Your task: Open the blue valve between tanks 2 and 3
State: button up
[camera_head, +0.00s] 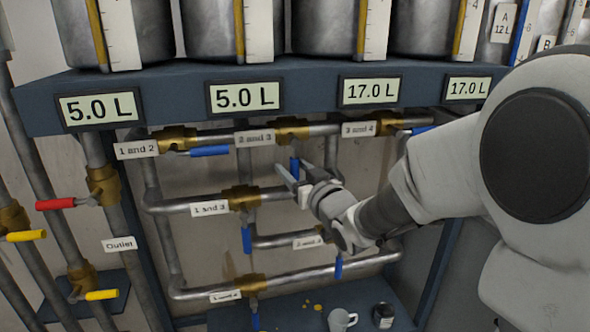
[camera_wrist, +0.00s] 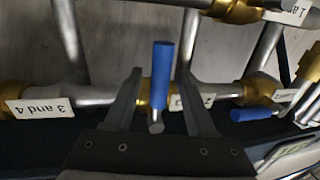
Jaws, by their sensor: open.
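The "2 and 3" label (camera_head: 254,137) sits on the upper pipe, left of a brass valve body (camera_head: 291,128). The blue handle of this valve (camera_head: 294,166) points down, across the horizontal pipe. My gripper (camera_head: 299,176) is at this handle from below and the right. In the wrist view, which is upside down, the blue handle (camera_wrist: 162,68) shows between the two open fingers of my gripper (camera_wrist: 162,88), with a gap on each side. The label is partly hidden behind a finger there.
Left along the pipe is the "1 and 2" valve with its blue handle (camera_head: 209,151) along the pipe. The "3 and 4" valve (camera_head: 388,124) is to the right. Lower pipes carry more blue handles (camera_head: 247,239). A mug (camera_head: 341,319) stands below. Tanks and displays (camera_head: 245,97) are above.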

grip_shut()
dwell(1.4)
